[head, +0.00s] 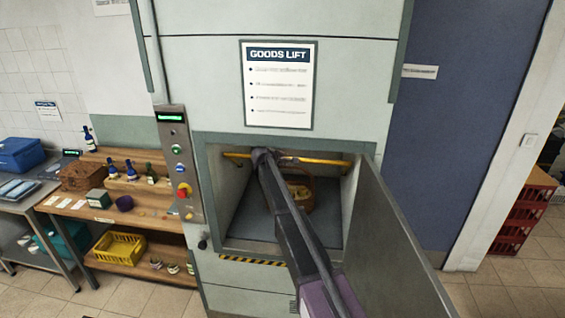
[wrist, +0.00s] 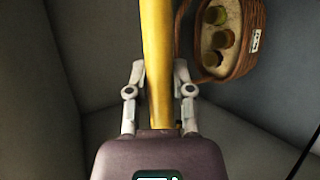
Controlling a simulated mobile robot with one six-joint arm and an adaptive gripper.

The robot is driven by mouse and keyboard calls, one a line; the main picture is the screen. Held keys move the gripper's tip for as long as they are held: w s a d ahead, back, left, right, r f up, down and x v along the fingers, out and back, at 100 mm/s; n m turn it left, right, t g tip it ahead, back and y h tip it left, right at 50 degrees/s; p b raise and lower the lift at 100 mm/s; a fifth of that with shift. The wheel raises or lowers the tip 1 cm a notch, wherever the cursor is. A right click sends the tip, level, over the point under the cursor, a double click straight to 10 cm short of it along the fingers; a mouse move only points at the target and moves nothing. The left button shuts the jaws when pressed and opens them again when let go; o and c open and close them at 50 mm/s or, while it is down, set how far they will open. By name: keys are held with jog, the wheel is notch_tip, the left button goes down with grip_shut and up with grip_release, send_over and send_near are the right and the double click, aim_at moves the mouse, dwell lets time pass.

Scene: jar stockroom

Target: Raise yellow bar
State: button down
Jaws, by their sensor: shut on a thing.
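The yellow bar (head: 320,161) runs across the upper part of the goods lift opening in the head view. It also shows in the wrist view as a thick yellow band (wrist: 156,60) between my fingers. My gripper (wrist: 158,75) is shut on the bar, one finger on each side. In the head view my arm reaches into the opening and hides part of the bar and my gripper. A wicker basket (head: 307,196) stands inside the lift behind the bar. It shows in the wrist view (wrist: 262,40) with several jars inside.
The lift door (head: 392,250) stands open on the right. A control panel (head: 178,160) with a red knob is left of the opening. A wooden shelf (head: 150,222) with bottles and a yellow crate (head: 118,252) stands further left. Red crates (head: 524,212) are far right.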

jog(key=shift+w+d+r, duration=0.1)
jog(key=shift+w+r, duration=0.15)
jog(key=shift+r, duration=0.1)
jog(key=shift+c, duration=2.4)
grip_release()
jog(key=shift+s+r, duration=0.1)
